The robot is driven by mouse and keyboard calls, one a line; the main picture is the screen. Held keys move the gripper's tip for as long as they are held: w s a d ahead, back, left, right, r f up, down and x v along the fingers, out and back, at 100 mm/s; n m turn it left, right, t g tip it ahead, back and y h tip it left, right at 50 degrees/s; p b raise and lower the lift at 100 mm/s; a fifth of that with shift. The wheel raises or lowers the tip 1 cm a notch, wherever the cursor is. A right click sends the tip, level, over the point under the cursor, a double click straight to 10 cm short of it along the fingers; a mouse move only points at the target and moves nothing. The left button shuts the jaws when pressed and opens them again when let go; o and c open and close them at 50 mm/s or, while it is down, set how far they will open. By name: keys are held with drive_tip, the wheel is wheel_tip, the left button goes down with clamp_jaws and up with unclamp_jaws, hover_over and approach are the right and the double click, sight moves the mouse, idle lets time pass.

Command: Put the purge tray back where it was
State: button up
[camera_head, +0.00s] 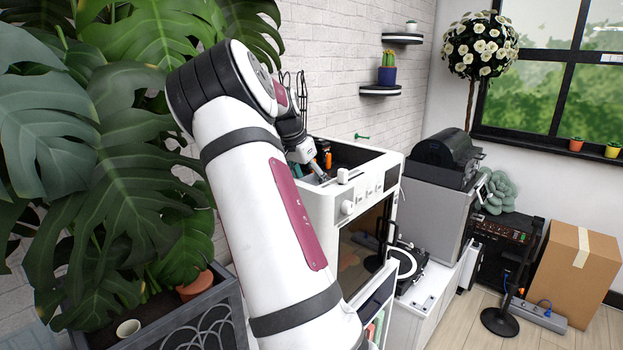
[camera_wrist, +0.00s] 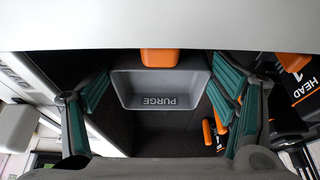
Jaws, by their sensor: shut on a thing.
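The purge tray (camera_wrist: 150,86) is a shallow grey tray marked "PURGE", the letters upside down in the wrist view. An orange block (camera_wrist: 159,58) shows at its far edge. My gripper (camera_wrist: 159,77) is shut on the tray, with green-padded fingers at its left and right sides. A dark surface lies beneath the tray; I cannot tell whether the tray touches it. In the head view my gripper (camera_head: 320,174) reaches into the open top of the white machine (camera_head: 384,210), and the tray cannot be made out there.
Orange and black parts marked "HEAD" (camera_wrist: 300,85) stand close to the right finger. A white panel (camera_wrist: 160,25) crosses the wrist view's upper part. The machine's rim surrounds my gripper. A large leafy plant (camera_head: 120,130) is at left, and a black-topped grey unit (camera_head: 440,195) stands at right.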

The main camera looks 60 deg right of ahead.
drive_tip(key=o, duration=0.9)
drive_tip(key=shift+f, duration=0.1)
drive_tip(key=shift+c, duration=0.2)
drive_tip(key=b+v, duration=0.2)
drive_tip(key=v, duration=1)
drive_tip(key=s+a+n+t+y, duration=0.25)
drive_tip(key=a+n, duration=0.35)
drive_tip(key=a, duration=0.9)
drive_tip(key=s+a+n+t+y, duration=0.2)
drive_tip(key=s+a+n, duration=0.25)
drive_tip(key=a, duration=0.95)
drive_tip(key=s+a+f+n, duration=0.3)
drive_tip(key=s+a+n, duration=0.1)
drive_tip(key=a, duration=0.3)
drive_tip(key=s+a+f+n+t, duration=0.1)
drive_tip(key=s+a+f+n, duration=0.2)
drive_tip(key=s+a, duration=0.3)
drive_tip(key=shift+s+a+f+n, duration=0.2)
drive_tip(key=shift+a+f+n, duration=0.3)
drive_tip(key=shift+n, duration=0.35)
